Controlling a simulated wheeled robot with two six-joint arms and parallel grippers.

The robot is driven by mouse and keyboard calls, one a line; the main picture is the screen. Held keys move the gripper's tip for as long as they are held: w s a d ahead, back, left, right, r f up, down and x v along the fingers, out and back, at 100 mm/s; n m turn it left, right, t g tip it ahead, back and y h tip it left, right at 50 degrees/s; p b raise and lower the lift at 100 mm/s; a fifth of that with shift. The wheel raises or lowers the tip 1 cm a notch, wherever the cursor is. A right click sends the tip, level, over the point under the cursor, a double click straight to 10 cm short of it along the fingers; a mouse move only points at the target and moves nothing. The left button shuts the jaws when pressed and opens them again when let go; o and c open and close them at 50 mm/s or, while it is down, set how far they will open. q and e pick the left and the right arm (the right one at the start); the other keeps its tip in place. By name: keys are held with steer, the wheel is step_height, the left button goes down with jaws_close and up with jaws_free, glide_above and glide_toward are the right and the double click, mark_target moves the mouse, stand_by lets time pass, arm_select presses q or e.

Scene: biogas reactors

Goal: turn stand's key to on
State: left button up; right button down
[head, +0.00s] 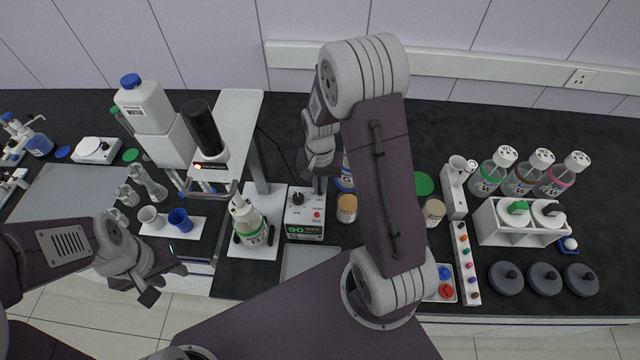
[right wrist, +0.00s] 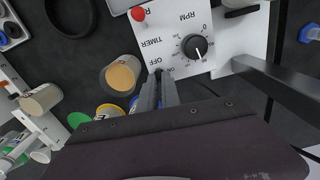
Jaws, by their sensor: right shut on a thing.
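The stand's white control box (head: 305,222) sits on the dark bench, with a black knob, a red button and a green display. In the right wrist view its panel (right wrist: 175,35) reads RPM, TIMER and OFF, with a black RPM dial (right wrist: 194,46). My right gripper (head: 319,186) is at the box's back right; its fingers (right wrist: 158,78) are shut at the panel edge beside the OFF lettering. The key is hidden between the fingers, so its setting cannot be seen. My left gripper (head: 166,284) is open and empty in front of the bench.
A bottle (head: 251,228) stands on the stand's white base (head: 250,249), left of the box. Amber-lidded jars (head: 347,208) stand close to the right gripper. A tray (head: 310,263) lies in front of the box. A white bottle rack (head: 520,226) is at the right.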

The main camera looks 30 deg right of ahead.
steer(key=m, duration=0.4)
steer(key=shift+d+r+p, duration=0.1)
steer(key=shift+p, duration=0.2)
steer(key=m, duration=0.4)
steer(key=shift+m+p, duration=0.3)
steer(key=m, duration=0.4)
steer(key=shift+s, duration=0.15)
steer(key=shift+m+p, duration=0.45)
steer(key=shift+m, duration=1.95)
steer(key=c, duration=1.6)
jaws_free()
steer(key=shift+s, duration=0.15)
steer(key=shift+o, duration=0.2)
step_height(320, 180, up, 9)
steer(key=b, duration=0.1)
